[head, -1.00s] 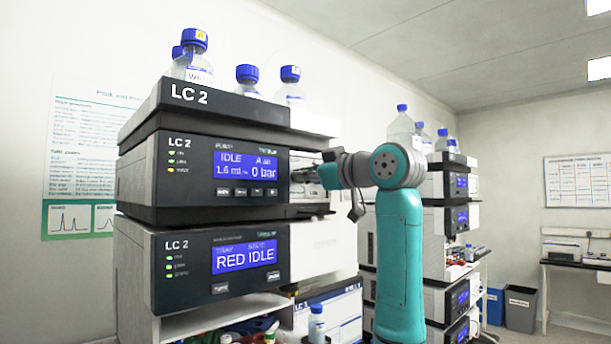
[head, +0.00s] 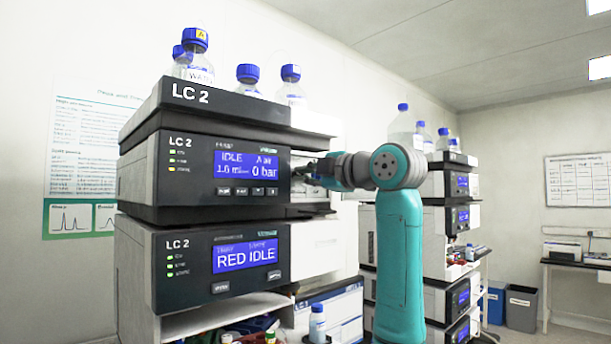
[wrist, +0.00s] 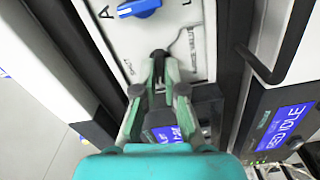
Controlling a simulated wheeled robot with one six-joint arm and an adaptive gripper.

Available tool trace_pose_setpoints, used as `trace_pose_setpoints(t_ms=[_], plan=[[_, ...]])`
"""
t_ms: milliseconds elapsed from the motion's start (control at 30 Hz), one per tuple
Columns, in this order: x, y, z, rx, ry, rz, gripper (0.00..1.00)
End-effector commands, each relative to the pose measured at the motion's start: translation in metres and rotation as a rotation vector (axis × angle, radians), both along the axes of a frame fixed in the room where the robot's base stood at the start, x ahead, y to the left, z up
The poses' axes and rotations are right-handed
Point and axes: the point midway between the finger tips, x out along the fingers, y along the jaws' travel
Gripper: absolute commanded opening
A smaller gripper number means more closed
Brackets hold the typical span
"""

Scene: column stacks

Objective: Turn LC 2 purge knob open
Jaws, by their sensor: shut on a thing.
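The LC 2 pump module (head: 190,168) shows "IDLE" and "0 bar" on its blue screen. My gripper (head: 308,172) is at the module's right front side in the head view. In the wrist view my gripper (wrist: 159,66) has its fingertips closed on a small black knob (wrist: 159,52) on a pale panel. I take this for the purge knob; the fingertips cover much of it, and its angle is hard to tell. A blue knob (wrist: 140,8) next to a letter A sits apart from the fingers at the top.
The lower LC 2 module (head: 200,262) reads "RED IDLE". Bottles with blue caps (head: 247,80) stand on top of the stack. A second stack (head: 450,215) stands behind my arm. A dark bent bar (wrist: 285,55) is at the right of the wrist view.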

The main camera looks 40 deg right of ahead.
Motion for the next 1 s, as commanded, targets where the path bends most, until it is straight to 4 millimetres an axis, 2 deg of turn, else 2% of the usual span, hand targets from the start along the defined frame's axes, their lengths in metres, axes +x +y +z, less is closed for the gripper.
trace_pose_setpoints(t_ms=[300, 900, 933, 1000], plan=[[0.0003, 0.0004, -0.0011, -0.138, -0.003, 0.001, 0.0], [0.0003, 0.0005, -0.0016, -0.172, -0.003, 0.002, 0.0], [0.0003, 0.0005, -0.0016, -0.172, -0.003, 0.002, 0.17], [0.0003, 0.0005, -0.0015, -0.172, -0.003, 0.002, 0.34]])
